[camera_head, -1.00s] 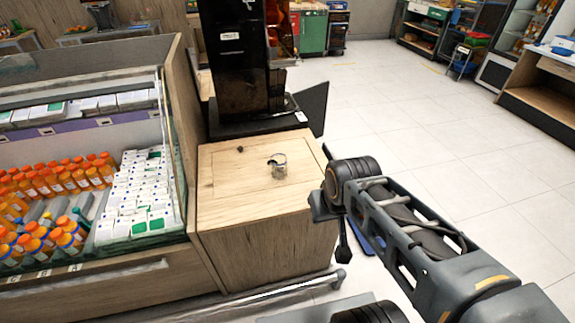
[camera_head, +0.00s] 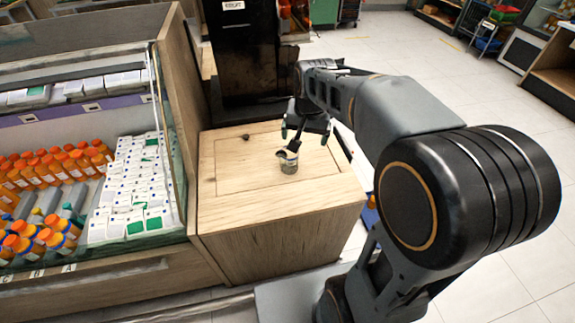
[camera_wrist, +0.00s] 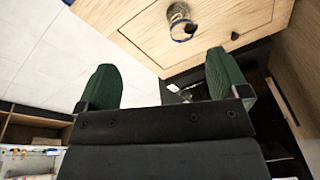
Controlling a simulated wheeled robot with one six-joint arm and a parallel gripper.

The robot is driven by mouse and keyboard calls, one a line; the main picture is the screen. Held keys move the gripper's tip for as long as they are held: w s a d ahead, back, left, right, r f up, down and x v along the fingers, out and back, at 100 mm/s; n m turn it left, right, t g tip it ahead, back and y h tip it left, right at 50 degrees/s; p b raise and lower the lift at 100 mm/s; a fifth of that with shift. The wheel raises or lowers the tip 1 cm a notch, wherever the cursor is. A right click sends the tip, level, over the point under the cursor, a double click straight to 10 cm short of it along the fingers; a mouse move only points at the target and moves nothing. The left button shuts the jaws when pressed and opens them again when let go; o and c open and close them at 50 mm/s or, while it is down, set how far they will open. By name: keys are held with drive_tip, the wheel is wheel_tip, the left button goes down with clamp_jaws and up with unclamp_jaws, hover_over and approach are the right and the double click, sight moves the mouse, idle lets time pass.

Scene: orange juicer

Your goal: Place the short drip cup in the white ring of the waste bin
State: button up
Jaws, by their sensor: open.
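A short clear cup with a dark part at its rim (camera_head: 289,166) stands on the wooden cabinet top, and I take it for the drip cup. It also shows at the top of the wrist view (camera_wrist: 178,14). My gripper (camera_head: 304,136) is just behind and above the cup, pointing down. In the wrist view my gripper (camera_wrist: 163,72) has its two green fingers wide apart with nothing between them, and the cup lies beyond the fingertips. I cannot make out a waste bin's white ring in either view.
The wooden cabinet (camera_head: 225,180) has a small dark knob (camera_head: 245,136) on top. A tall black machine (camera_head: 240,55) stands behind it. A glass-sided display case with orange bottles (camera_head: 50,170) and white cartons (camera_head: 130,180) adjoins on the left. Open floor (camera_head: 420,60) lies to the right.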

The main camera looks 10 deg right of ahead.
drive_tip(key=shift+o, duration=0.5)
drive_tip(key=w+f+m+g+b, duration=0.1)
drive_tip(key=w+f, duration=0.3)
drive_tip(key=w, duration=0.4)
drive_tip(key=shift+f+m, duration=0.3)
drive_tip(key=shift+m, duration=0.5)
drive_tip(key=m+g+b, duration=0.1)
drive_tip(key=m, duration=0.2)
hover_over(290, 161)
drive_tip(key=w, duration=0.2)
wheel_tip(290, 161, down, 8)
drive_tip(key=shift+m, duration=0.3)
drive_tip(key=shift+w+d+f, duration=0.1)
drive_tip(key=shift+w+f, duration=0.1)
drive_tip(key=shift+f, duration=2.3)
drive_tip(key=shift+w+f, duration=0.2)
drive_tip(key=shift+f, duration=2.25)
drive_tip(key=shift+w+d+f, duration=0.1)
drive_tip(key=shift+w+f, duration=0.1)
drive_tip(key=shift+f, duration=2.3)
drive_tip(key=shift+c, duration=0.3)
drive_tip(key=c, duration=1)
